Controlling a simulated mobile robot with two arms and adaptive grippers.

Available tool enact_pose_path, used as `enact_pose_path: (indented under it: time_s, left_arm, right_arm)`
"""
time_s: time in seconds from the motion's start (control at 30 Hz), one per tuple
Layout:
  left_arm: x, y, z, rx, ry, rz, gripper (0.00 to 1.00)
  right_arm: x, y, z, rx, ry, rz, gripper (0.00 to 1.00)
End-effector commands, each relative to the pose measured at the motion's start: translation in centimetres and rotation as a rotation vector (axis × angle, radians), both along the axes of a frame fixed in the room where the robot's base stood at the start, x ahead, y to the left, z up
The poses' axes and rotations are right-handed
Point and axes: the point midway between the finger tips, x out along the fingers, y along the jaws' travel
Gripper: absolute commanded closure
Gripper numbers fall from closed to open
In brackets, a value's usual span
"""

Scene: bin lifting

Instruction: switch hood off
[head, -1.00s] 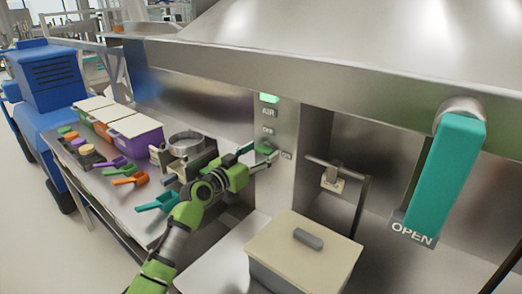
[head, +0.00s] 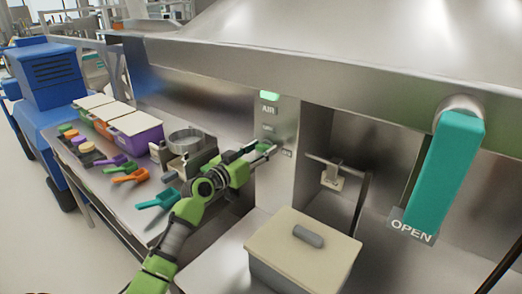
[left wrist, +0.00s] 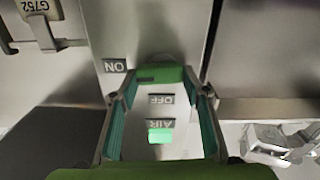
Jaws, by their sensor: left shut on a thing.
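The hood's switch panel (head: 286,117) is a grey metal post with a lit green lamp (head: 270,96), an AIR label (head: 269,110) and an OFF label below it. The left wrist view shows the panel upside down, with the green switch handle (left wrist: 160,74) between the ON label (left wrist: 115,66) and the OFF label (left wrist: 161,99). My left gripper (head: 265,151) is at the panel, its fingers shut on the handle from both sides; its fingertips also show in the left wrist view (left wrist: 158,92). The handle is largely hidden by the gripper in the head view. My right gripper is out of view.
A lidded box (head: 302,262) stands in front of the panel. A teal handle (head: 445,172) with an OPEN label hangs at the right. Coloured scoops (head: 130,175) and a round metal pan (head: 186,140) sit on the left bench. A thin metal bar (head: 345,168) stands right of the panel.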

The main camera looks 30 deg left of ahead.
Motion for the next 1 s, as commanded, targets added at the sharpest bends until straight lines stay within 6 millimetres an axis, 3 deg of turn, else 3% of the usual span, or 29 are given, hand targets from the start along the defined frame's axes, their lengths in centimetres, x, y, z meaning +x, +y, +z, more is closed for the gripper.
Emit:
enact_pose_path:
  time_s: [1.0]
  left_arm:
    - [0.0,0.6,0.0,-0.922,0.075,0.0,0.79]
  right_arm:
    - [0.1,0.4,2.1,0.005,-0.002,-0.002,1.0]
